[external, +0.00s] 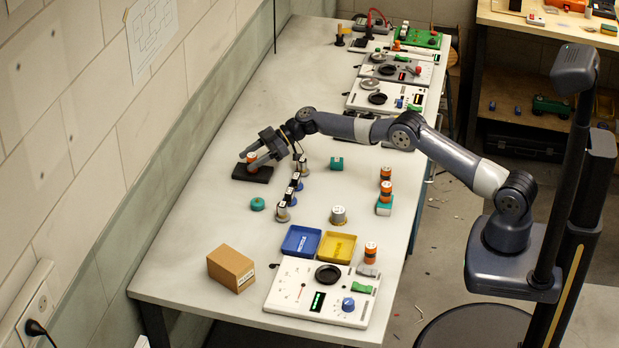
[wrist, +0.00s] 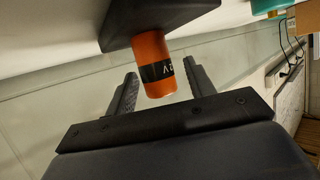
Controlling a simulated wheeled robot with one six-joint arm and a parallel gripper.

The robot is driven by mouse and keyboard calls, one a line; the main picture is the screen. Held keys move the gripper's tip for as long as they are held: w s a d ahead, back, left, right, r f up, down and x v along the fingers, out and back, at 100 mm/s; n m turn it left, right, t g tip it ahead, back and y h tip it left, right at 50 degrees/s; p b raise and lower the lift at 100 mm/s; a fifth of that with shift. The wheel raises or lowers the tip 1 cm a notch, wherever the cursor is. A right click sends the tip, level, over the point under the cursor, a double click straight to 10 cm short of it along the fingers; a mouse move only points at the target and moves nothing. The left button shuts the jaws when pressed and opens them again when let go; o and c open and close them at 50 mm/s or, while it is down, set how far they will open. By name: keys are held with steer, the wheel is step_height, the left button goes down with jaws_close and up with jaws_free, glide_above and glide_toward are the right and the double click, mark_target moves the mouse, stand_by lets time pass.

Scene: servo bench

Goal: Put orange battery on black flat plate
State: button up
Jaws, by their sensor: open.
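The orange battery (external: 252,158), with a dark band, stands on the black flat plate (external: 256,176) at the far left of the bench. In the wrist view the battery (wrist: 152,50) rests with one end against the black plate (wrist: 185,14). My gripper (external: 257,152) is at the battery in the external view. In the wrist view its two fingers (wrist: 162,80) are apart, one on each side of the battery, with visible gaps. The fingers hide part of the battery in the external view.
Other orange batteries stand at the right edge (external: 385,190) and by the front panel (external: 370,249). A blue tray (external: 289,250), a yellow tray (external: 327,253) and a cardboard box (external: 231,268) are in front. Several small parts stand below my wrist. The bench left of the plate is clear.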

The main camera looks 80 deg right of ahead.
steer(key=shift+r, duration=0.1)
steer(key=shift+r+p, duration=0.15)
steer(key=shift+p, duration=0.2)
steer(key=shift+s+d, duration=0.2)
steer(key=shift+d, duration=0.05)
steer(key=b+v, duration=0.3)
steer(key=v, duration=0.8)
